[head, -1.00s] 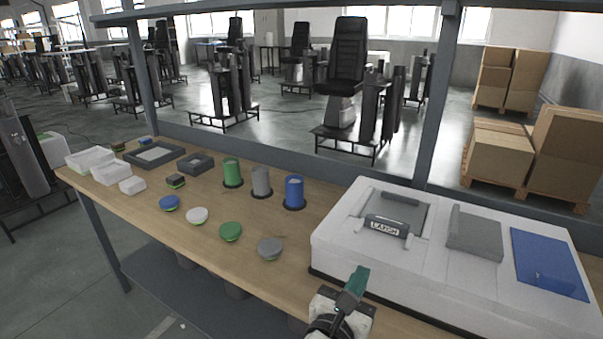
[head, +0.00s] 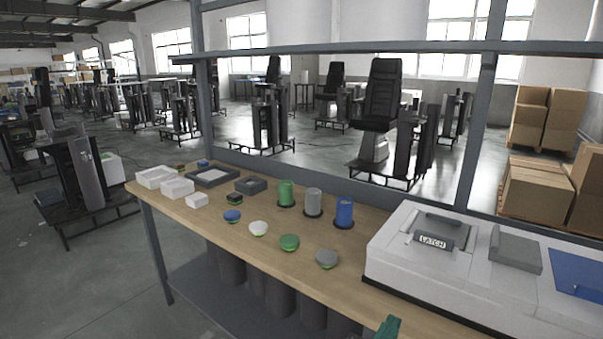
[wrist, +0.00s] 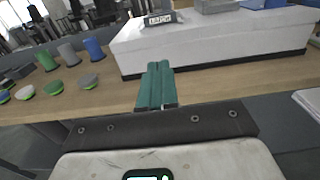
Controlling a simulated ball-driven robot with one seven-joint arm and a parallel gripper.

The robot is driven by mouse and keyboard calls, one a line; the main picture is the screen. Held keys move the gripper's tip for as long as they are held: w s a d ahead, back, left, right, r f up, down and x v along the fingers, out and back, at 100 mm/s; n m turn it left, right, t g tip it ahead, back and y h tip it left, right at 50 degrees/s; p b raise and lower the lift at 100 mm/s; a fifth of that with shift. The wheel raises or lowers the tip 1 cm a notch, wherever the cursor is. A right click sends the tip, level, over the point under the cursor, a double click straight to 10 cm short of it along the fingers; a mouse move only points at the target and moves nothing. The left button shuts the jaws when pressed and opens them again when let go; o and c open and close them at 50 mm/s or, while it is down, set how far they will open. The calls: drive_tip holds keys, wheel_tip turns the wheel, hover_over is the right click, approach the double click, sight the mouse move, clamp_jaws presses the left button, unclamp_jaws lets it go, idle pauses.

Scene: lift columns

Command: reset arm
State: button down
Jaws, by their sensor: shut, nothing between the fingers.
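My gripper (wrist: 157,85) shows in the wrist view with its two green fingers pressed together and nothing between them. It points toward the workbench's front edge, in front of the white box. In the head view only the green tip of my gripper (head: 388,328) shows at the bottom edge, close to the bench front; the rest is out of frame. The white box (head: 400,268) with a panel marked LATCH (head: 433,241) stands on the right of the wooden workbench (head: 260,262).
Green (head: 286,193), grey (head: 313,201) and blue (head: 344,212) cylinders stand mid-bench, with several round lids in front of them. White boxes (head: 177,188) and dark trays (head: 212,177) are at the left end. A frame post (head: 478,135) rises behind.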

drive_tip(key=s+d+f+m+g+y, duration=0.4)
drive_tip(key=s+d+f+m+g, duration=0.6)
drive_tip(key=s+f+m, duration=0.55)
drive_tip(key=s+d+f+m+g+y, duration=0.1)
drive_tip(key=s+f+m+y, duration=0.2)
drive_tip(key=s+m, duration=0.3)
drive_tip(key=s+d+f+m+g+y, duration=0.1)
drive_tip(key=s+f+m, duration=0.4)
drive_tip(key=s, duration=0.6)
drive_tip(key=shift+d+m+g+y, duration=0.25)
drive_tip(key=shift+m+g+y, duration=0.55)
drive_tip(key=shift+m+y, duration=0.45)
drive_tip(key=shift+f, duration=0.1)
